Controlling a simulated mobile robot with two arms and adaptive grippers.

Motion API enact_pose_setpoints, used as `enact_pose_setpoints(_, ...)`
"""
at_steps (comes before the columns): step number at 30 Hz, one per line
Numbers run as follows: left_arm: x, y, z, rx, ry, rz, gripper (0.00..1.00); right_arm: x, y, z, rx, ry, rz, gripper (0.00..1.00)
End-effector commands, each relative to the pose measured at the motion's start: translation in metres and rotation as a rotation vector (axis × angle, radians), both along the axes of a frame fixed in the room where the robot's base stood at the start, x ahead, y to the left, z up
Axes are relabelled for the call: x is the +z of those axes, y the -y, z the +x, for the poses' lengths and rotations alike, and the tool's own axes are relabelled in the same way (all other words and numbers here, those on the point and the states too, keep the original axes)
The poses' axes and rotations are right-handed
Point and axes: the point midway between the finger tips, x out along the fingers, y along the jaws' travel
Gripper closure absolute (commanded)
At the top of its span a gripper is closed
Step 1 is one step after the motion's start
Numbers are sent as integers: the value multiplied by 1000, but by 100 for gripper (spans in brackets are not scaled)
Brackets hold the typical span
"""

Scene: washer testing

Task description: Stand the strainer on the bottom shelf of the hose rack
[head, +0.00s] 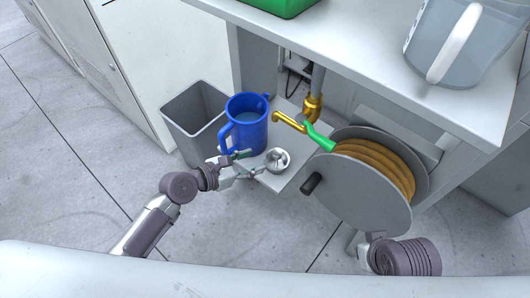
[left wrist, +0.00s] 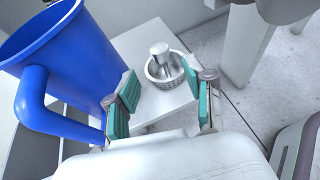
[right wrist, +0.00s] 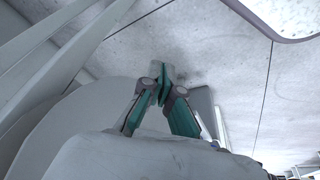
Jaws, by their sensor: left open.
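The strainer (head: 279,160) is a small round silvery cup with a perforated rim and a knob or post in it. It sits on the low white shelf (head: 290,181), below the brass tap. My left gripper (head: 258,171) is open beside it on its near left. In the left wrist view the strainer (left wrist: 165,70) shows just ahead of the two spread fingers (left wrist: 162,98), apparently free of them. My right gripper (right wrist: 160,90) looks shut and empty, its fingertips together over the floor; in the head view it is mostly hidden by the hose reel.
A blue jug (head: 246,125) stands close left of the strainer, with a grey bin (head: 196,122) beyond. A clear jug (head: 462,45) is on the counter above. Floor in front is free.

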Motion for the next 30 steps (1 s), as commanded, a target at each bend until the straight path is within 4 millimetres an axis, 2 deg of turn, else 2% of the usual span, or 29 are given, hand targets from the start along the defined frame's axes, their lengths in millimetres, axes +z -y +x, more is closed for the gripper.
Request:
enact_pose_setpoints(6, 8, -14, -13, -1, -1, -1, 47, -10, -1, 4, 1, -8, -1, 100)
enact_pose_setpoints(13, 8, -15, -15, -8, 7, 9, 47, -12, -1, 5, 1, -6, 0, 100)
enact_pose_setpoints(16, 6, -12, -25, -66, 68, 92, 47, -12, -1, 5, 1, -6, 0, 100)
enact_pose_setpoints(20, -2, -5, -55, -264, 270, 377, 47, -11, -1, 5, 1, -6, 0, 100)
enact_pose_setpoints(23, -11, -10, -83, -491, 472, 684, 47, -11, -1, 5, 1, -5, 0, 100)
enact_pose_setpoints(26, -19, -25, -110, -748, 649, 987, 47, -11, -1, 5, 1, -5, 0, 100)
enact_pose_setpoints(30, -25, -61, -147, -1154, 812, 1345, 47, -11, -1, 5, 1, -5, 0, 100)
